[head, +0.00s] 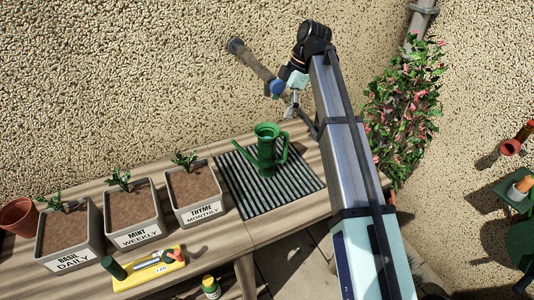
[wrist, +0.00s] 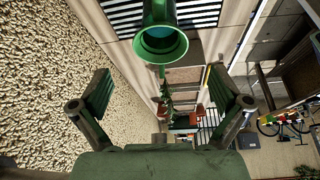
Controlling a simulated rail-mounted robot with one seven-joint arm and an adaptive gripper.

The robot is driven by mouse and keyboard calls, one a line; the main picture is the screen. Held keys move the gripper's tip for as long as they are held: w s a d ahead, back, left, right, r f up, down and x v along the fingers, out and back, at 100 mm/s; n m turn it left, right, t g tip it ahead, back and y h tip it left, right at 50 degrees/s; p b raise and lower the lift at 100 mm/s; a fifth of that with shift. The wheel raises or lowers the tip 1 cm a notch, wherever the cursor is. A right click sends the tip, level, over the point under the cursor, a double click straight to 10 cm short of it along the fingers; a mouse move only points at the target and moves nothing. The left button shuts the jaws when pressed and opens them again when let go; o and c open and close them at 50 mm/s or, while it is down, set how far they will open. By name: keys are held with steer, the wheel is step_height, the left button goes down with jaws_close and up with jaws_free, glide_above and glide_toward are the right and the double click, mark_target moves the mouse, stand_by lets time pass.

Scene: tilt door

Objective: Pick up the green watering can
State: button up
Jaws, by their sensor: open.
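The can lies beyond the fingertips. The can's base is partly hidden in the wrist view.
Planters labelled thyme (head: 195,193), mint (head: 134,215) and basil (head: 70,235) stand left of the mat. A yellow tray (head: 148,268) of small tools sits in front. The rough wall (head: 120,80) rises behind the bench. A flowering climber (head: 405,105) is at right.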

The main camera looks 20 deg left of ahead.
mark_target(271, 129)
steer(key=p+x, duration=0.2)
steer(key=x, duration=0.9)
steer(key=shift+s+a+f+p, duration=0.1)
steer(key=shift+f+p, duration=0.25)
steer(key=shift+p, duration=0.05)
steer(key=c, duration=1.6)
